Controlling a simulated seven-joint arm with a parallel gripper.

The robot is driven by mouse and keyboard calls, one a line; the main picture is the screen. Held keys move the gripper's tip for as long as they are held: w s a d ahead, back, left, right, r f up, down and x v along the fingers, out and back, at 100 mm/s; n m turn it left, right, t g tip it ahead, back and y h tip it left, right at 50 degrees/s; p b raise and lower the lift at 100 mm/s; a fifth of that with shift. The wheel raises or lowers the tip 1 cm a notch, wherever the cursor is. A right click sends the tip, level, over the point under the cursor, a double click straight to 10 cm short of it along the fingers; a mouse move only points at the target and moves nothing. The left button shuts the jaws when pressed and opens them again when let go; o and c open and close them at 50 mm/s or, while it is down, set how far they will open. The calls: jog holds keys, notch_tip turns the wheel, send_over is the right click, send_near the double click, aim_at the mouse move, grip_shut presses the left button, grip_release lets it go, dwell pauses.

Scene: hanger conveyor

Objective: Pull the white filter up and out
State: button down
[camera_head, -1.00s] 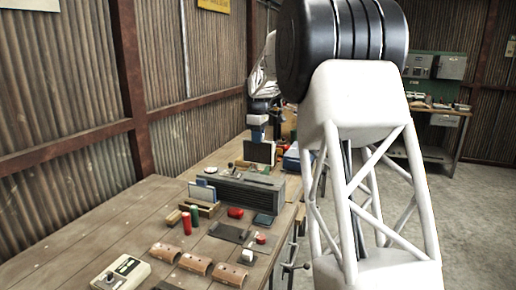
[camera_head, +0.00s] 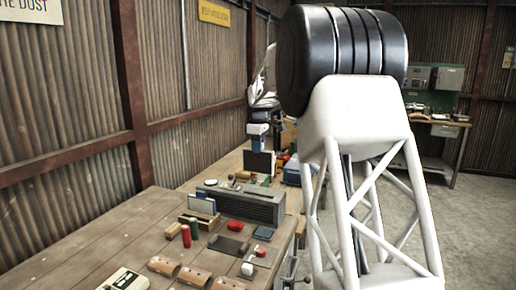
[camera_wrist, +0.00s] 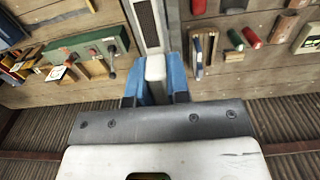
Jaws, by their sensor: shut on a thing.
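In the wrist view my gripper (camera_wrist: 157,88) has its two blue fingers shut on the white handle end of the white filter (camera_wrist: 155,68). The filter runs away from the fingers as a narrow white frame with a grey mesh strip inside, up to the top edge of the picture. In the head view my gripper (camera_head: 258,130) is small and far off, above the back of the workbench. The filter is too small there to make out for sure. Whether its far end is still inside something is hidden.
A long grey vented box (camera_head: 240,204) lies on the workbench (camera_head: 120,228), with a dark upright panel (camera_head: 260,163) behind it. Red and green cylinders (camera_head: 186,236) and curved brown pieces (camera_head: 195,276) lie nearer. In the wrist view a green box (camera_wrist: 85,48) is at left.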

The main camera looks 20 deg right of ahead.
jog(key=shift+r, duration=0.25)
jog(key=shift+r, duration=0.7)
jog(key=shift+r, duration=0.65)
jog(key=shift+r, duration=1.1)
jog(key=shift+r, duration=0.35)
jog(key=shift+r, duration=0.7)
jog(key=shift+r, duration=0.65)
jog(key=shift+r, duration=0.7)
